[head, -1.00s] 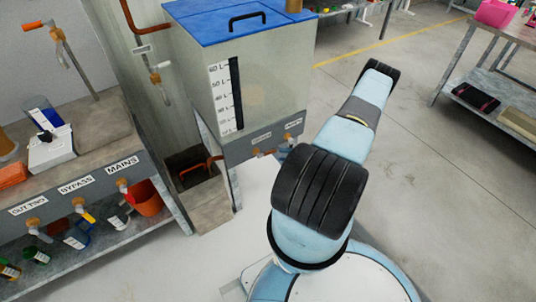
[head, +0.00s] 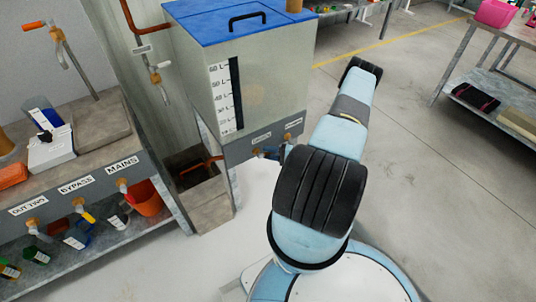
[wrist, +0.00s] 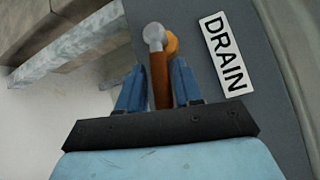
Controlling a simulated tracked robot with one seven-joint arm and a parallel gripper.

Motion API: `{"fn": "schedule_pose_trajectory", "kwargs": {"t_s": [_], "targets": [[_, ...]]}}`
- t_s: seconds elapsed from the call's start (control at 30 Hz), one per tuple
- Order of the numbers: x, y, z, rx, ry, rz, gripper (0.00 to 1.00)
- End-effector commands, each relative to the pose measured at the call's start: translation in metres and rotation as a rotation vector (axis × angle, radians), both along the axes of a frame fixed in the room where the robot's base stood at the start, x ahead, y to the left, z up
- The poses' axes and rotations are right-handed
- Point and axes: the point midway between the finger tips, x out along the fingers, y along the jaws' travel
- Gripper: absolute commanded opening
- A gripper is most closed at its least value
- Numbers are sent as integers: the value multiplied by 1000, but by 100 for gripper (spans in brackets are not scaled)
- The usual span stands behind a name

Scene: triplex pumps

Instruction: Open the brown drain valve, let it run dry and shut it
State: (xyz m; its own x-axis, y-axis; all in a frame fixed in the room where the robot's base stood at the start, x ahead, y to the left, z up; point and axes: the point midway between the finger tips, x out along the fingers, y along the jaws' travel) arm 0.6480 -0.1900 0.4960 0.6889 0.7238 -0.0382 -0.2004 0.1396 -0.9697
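The brown drain valve handle (wrist: 160,80) stands between the two blue fingers of my gripper (wrist: 158,88) in the wrist view, close to both. I cannot tell whether the fingers press on it. Its grey end and an orange fitting (wrist: 172,44) show beyond the fingers. A DRAIN label (wrist: 227,55) is on the grey panel to the right. In the head view my gripper (head: 270,153) is low at the front of the tank (head: 262,95), below a small label, and partly hidden by my arm. The tank has a blue lid and a dark litre gauge (head: 235,94).
A bench (head: 110,160) at left carries the labels OUT TWO, BYPASS and MAINS with valves below, and an orange bucket (head: 148,198) on its lower shelf. Another metal table (head: 484,80) stands at right. The floor between is clear.

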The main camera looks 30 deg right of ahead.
Motion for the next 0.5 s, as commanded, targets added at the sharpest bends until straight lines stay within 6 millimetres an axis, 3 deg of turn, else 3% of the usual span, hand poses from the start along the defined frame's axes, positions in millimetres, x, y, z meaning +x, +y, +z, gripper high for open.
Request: {"fn": "schedule_pose_trajectory", "kwargs": {"t_s": [0.33,0.5], "targets": [[0,0,0,0,0,0,1],[0,0,0,0,0,0,0]]}}
